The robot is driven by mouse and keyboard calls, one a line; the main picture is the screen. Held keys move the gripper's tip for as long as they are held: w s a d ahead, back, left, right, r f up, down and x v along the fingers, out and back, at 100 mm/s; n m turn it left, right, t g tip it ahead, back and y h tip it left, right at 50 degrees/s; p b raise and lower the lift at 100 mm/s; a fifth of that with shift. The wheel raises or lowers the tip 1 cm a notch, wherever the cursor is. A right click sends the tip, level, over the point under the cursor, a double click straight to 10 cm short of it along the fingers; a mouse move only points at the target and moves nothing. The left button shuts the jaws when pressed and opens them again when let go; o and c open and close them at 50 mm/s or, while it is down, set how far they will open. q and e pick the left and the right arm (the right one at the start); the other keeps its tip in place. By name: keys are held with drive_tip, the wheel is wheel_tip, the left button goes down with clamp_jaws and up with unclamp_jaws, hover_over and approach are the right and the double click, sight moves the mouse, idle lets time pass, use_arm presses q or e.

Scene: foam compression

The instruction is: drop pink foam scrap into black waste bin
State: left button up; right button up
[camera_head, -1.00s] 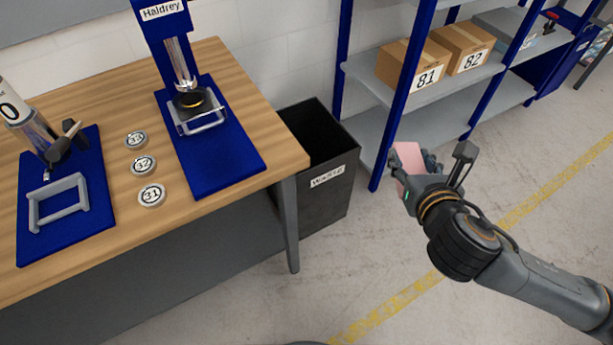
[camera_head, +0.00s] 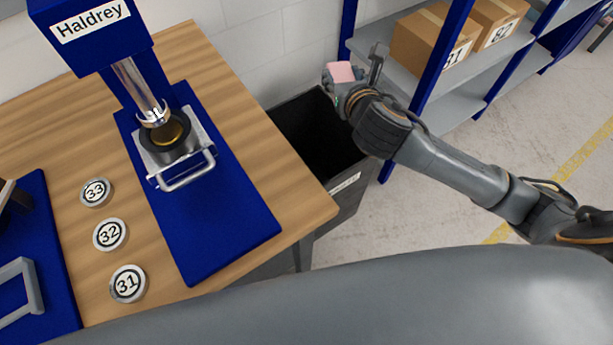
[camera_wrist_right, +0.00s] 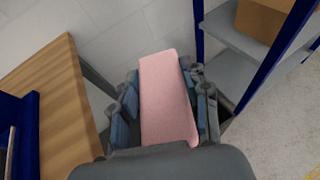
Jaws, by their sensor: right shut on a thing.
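The pink foam scrap (camera_head: 341,72) is a small block held up in the fingers of my right gripper (camera_head: 350,80). In the right wrist view the scrap (camera_wrist_right: 166,97) lies lengthwise between the two fingers of the gripper (camera_wrist_right: 166,105), which is shut on it. The black waste bin (camera_head: 356,181) stands on the floor beside the table, its dark opening facing up. In the head view the gripper shows at the bin's back right rim; its height above the rim is hard to judge. My left gripper is not in view.
The wooden table (camera_head: 270,214) borders the bin on the left, with a blue Haldrey press (camera_head: 150,75) and numbered discs (camera_head: 110,234) on it. A blue-framed shelf (camera_head: 447,95) with cardboard boxes (camera_head: 425,45) stands right of the bin. A wall is behind.

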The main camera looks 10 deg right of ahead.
use_arm(q)
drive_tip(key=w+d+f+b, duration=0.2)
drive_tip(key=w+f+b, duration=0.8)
drive_tip(key=b, duration=0.6)
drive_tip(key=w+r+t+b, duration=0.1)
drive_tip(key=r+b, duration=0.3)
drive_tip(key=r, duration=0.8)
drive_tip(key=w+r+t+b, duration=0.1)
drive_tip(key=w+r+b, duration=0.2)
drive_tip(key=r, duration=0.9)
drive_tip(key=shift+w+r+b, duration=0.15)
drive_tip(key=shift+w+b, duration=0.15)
drive_tip(key=shift+b, duration=0.15)
use_arm(e)
drive_tip(key=w+f, duration=0.5)
drive_tip(key=f, duration=0.7)
drive_tip(key=w+f+h, duration=0.1)
drive_tip(key=w+f, duration=0.4)
drive_tip(key=f, duration=0.7)
drive_tip(key=w+f+m, duration=0.1)
drive_tip(key=w+f, duration=0.4)
drive_tip(key=f, duration=0.8)
drive_tip(key=shift+w, duration=0.3)
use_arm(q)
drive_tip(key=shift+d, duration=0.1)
use_arm(e)
drive_tip(key=o, duration=0.9)
